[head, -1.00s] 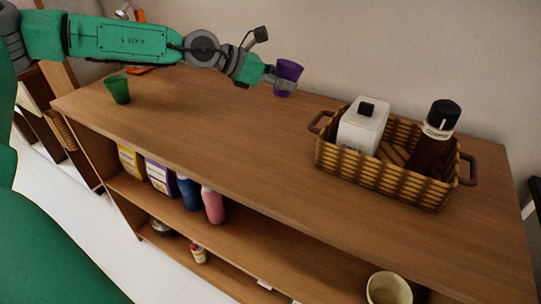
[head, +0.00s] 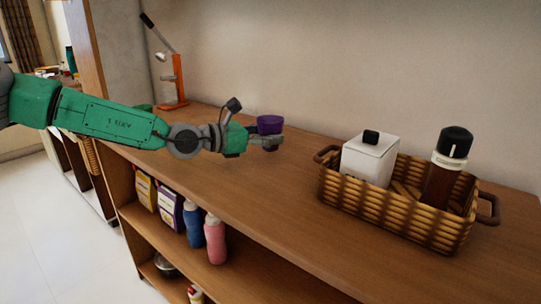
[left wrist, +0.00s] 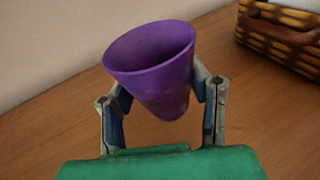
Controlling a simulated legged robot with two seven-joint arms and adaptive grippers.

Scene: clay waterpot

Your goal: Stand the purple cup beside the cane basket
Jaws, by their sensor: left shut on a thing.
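My left gripper (head: 268,140) is shut on the purple cup (head: 270,124), left of the basket in the head view. In the left wrist view the purple cup (left wrist: 155,65) sits between the two fingers (left wrist: 163,100), mouth up and somewhat tilted in the picture. I cannot tell whether its base touches the wooden top. The cane basket (head: 400,210) stands at the right of the wooden top and holds a white canister (head: 369,160) and a dark bottle with a black cap (head: 446,168). A corner of the basket (left wrist: 280,42) shows at upper right in the wrist view. My right gripper is out of view.
The wooden top (head: 310,225) is bare between cup and basket. A wall (head: 350,60) rises behind. An orange juicer-like stand (head: 175,85) is at far left. A green cup (head: 141,107) is mostly hidden behind my arm. Bottles and boxes fill the shelf below.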

